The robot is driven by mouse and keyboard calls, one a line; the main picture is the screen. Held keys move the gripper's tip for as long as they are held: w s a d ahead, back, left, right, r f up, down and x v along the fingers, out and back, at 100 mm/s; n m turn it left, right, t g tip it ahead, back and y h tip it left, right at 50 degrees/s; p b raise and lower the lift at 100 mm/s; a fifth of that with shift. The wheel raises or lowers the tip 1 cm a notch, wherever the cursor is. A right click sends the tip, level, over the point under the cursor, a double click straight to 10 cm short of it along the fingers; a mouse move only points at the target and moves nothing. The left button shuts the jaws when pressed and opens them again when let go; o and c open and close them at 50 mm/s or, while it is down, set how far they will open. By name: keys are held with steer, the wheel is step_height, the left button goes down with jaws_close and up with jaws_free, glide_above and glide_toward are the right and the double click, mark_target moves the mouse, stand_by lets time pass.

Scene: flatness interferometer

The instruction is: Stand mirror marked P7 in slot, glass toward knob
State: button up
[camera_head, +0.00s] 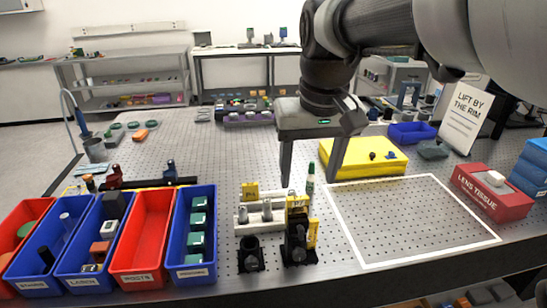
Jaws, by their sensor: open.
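My gripper (311,180) is open, fingers pointing down, above the middle of the perforated table. A small green-and-white upright item (310,181) shows between its fingertips in the picture; I cannot tell whether it is between them in depth. In front stand a white holder (262,215) with small grey cylinders and a yellow tag (250,191), a black mount (250,256), and a taller black mount (297,252) with yellow tags (313,233). The tag writing is too small to read. I cannot make out which piece is mirror P7, the slot or the knob.
Blue and red bins (142,250) line the front left. A white outlined square (412,222) of bare table lies at right. Behind it is a yellow box (362,160). A red lens tissue box (493,192) and a "LIFT BY THE RIM" sign (464,117) stand at the right.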

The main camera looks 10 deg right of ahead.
steer(key=s+f+t, duration=0.3)
steer(key=s+f, duration=0.2)
steer(key=s, duration=0.6)
steer(key=shift+s, duration=0.4)
